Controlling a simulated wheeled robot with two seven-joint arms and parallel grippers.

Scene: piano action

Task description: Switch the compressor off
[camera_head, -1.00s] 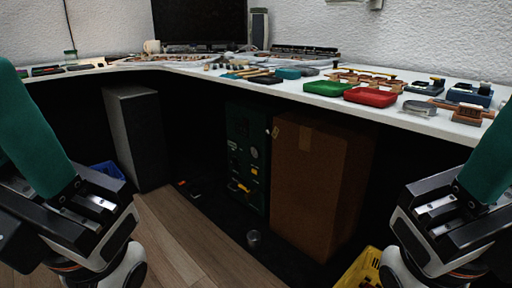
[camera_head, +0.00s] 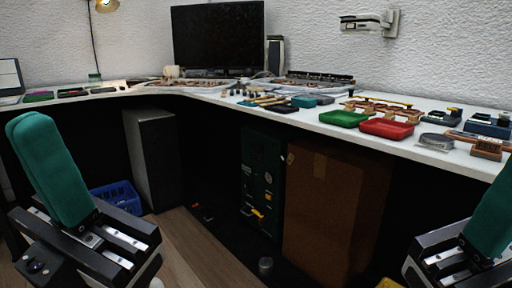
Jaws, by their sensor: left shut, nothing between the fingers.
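A dark green panelled unit (camera_head: 261,185), which looks like the compressor, stands on the floor under the worktop, left of a tall brown cardboard box. Its front carries a yellow lever or handle (camera_head: 257,213) low down, small labels and a round gauge; the setting of any switch is too small to read. My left gripper (camera_head: 34,125), with teal fingers, points up at the left, shut and empty, well apart from the unit. My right gripper (camera_head: 495,205) is at the right edge, away from the unit, and partly cut off; its jaw state is unclear.
The brown box (camera_head: 333,218) stands against the unit's right side. A grey cabinet (camera_head: 153,160) and a blue crate (camera_head: 117,197) are to the left. A small metal cylinder (camera_head: 265,266) is on the floor in front. The worktop (camera_head: 300,121) overhangs, holding green and red trays.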

